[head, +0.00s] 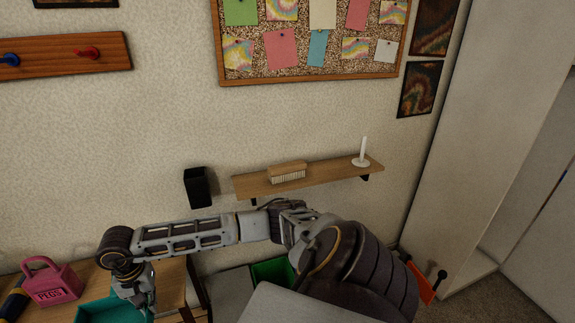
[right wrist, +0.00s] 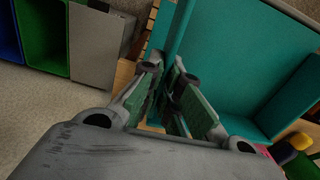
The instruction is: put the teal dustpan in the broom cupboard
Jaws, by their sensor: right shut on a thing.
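The teal dustpan (head: 100,311) is at the bottom left of the head view, over or on the wooden table (head: 172,285); I cannot tell whether it touches. It fills much of the right wrist view (right wrist: 235,60). My right gripper (head: 137,292) is shut on the dustpan, with its fingers (right wrist: 170,88) around a narrow teal part, likely the handle. A tall pale cupboard (head: 432,165) stands at the right of the head view, far from the gripper; it looks like the broom cupboard. Its lower inside is partly visible. My left gripper is not in view.
A pink PEGS box (head: 60,281) is left of the dustpan. A green bin (head: 272,270) and an orange object (head: 420,284) are low down.

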